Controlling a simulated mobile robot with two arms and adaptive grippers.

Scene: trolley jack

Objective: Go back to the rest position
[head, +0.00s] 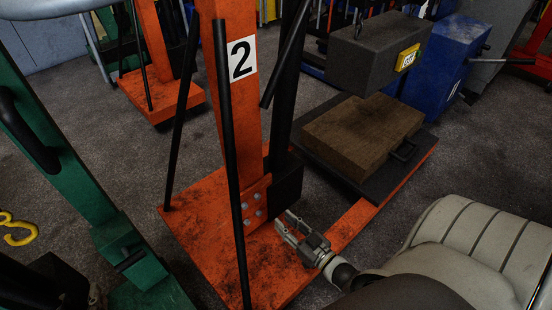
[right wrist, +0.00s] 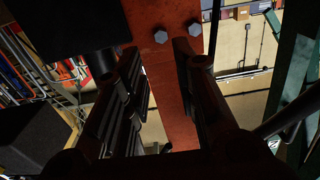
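My right gripper (head: 290,228) is low in the head view, just above the orange base (head: 205,215) of the trolley jack and to the right of its bolted post foot. In the right wrist view its two dark fingers stand apart with a gap between them (right wrist: 155,75), and the jack's orange post (right wrist: 168,100) with bolts shows beyond that gap. Nothing is seen held. Contact with the jack cannot be told. The orange post (head: 232,100) carries a white "2" label (head: 242,59), and black rods stand beside it. My left gripper is not in view.
A brown case (head: 362,132) lies on the jack's dark platform, under a dark grey block (head: 375,55). A green jack (head: 60,160) stands close on the left. Another orange jack (head: 160,100) is behind. Grey carpet (head: 480,150) is open at the right.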

